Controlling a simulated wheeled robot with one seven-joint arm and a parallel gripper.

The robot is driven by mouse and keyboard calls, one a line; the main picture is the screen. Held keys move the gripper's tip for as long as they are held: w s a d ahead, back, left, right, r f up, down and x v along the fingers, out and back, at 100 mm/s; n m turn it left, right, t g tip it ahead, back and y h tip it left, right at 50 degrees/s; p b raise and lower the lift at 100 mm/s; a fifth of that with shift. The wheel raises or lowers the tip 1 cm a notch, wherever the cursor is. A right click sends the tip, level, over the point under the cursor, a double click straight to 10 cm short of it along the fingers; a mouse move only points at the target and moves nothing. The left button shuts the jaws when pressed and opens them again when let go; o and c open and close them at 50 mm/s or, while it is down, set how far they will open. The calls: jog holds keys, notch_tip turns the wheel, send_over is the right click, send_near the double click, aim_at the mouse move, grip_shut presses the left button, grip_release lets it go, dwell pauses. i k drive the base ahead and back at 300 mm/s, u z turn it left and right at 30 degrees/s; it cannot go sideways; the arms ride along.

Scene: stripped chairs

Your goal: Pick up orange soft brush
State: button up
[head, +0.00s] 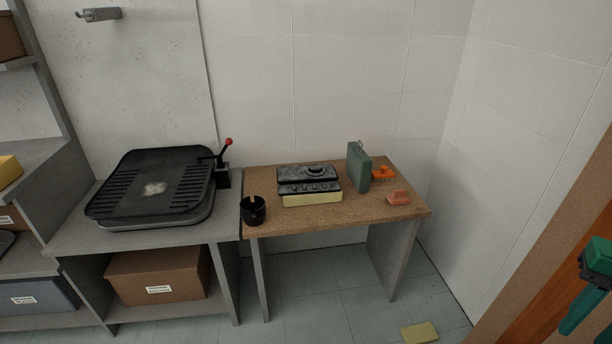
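An orange brush (383,173) with short bristles along its lower edge lies at the back right of a brown-topped table (330,216). It is just right of an upright grey-green case (358,168), which stands close beside it. A smaller salmon-coloured block (398,198) lies in front of the brush, near the table's right edge.
The table also holds a black device on a yellowish base (309,187) and a black cup (253,211). A large black grill-like machine (152,186) stands on the left bench. A yellow block (420,333) lies on the floor.

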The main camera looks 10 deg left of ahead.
aim_at(385, 174)
jog(key=z, duration=0.15)
jog(key=i, duration=2.15)
jog(key=u, duration=0.3)
